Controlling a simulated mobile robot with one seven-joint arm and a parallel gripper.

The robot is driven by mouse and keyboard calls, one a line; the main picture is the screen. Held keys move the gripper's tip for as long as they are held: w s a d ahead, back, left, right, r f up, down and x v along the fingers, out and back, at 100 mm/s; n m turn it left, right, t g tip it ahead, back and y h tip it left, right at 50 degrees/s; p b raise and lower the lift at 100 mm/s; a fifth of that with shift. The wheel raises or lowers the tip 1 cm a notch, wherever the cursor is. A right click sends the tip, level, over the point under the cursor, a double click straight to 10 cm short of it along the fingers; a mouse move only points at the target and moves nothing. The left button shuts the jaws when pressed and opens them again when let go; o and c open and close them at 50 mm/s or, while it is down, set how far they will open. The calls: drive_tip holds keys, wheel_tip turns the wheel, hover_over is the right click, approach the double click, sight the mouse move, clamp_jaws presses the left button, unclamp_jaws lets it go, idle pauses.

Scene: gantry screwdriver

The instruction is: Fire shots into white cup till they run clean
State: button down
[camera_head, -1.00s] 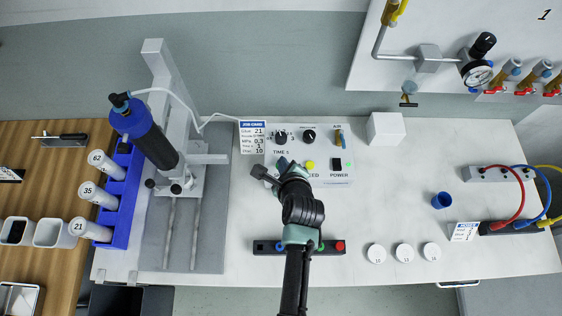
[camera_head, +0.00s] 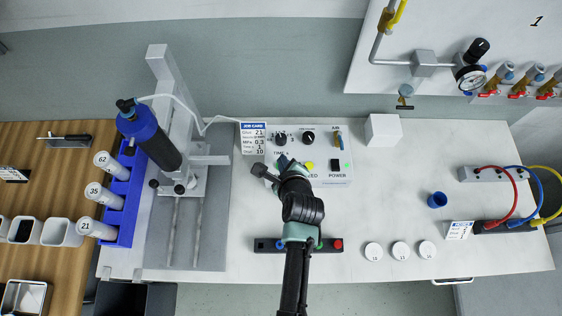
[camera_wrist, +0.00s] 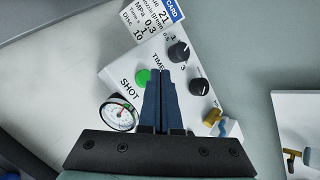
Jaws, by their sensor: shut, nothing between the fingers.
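My gripper (camera_wrist: 163,72) is shut and empty over the white control box; in the head view its tip (camera_head: 283,163) covers part of the panel. In the wrist view the green SHOT button (camera_wrist: 142,77) lies just left of the fingertips; contact cannot be told. A round gauge (camera_wrist: 119,114) is on the box face. The blue dispensing cartridge (camera_head: 148,138) is tilted on the grey gantry (camera_head: 165,80); its tip is too small to make out. White open containers (camera_head: 60,232) stand at the left on wood; which one is the white cup I cannot tell.
Job card (camera_head: 253,139) stands beside the control box (camera_head: 318,176). A blue rack (camera_head: 125,205) holds several numbered white tubes. A button bar (camera_head: 330,245) lies below my arm.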

wheel_tip(320, 180, up, 5)
drive_tip(key=p, duration=0.4)
drive_tip(key=shift+p, duration=0.3)
drive_tip(key=shift+f, duration=0.15)
idle(6.4)
drive_tip(key=shift+r, duration=1.95)
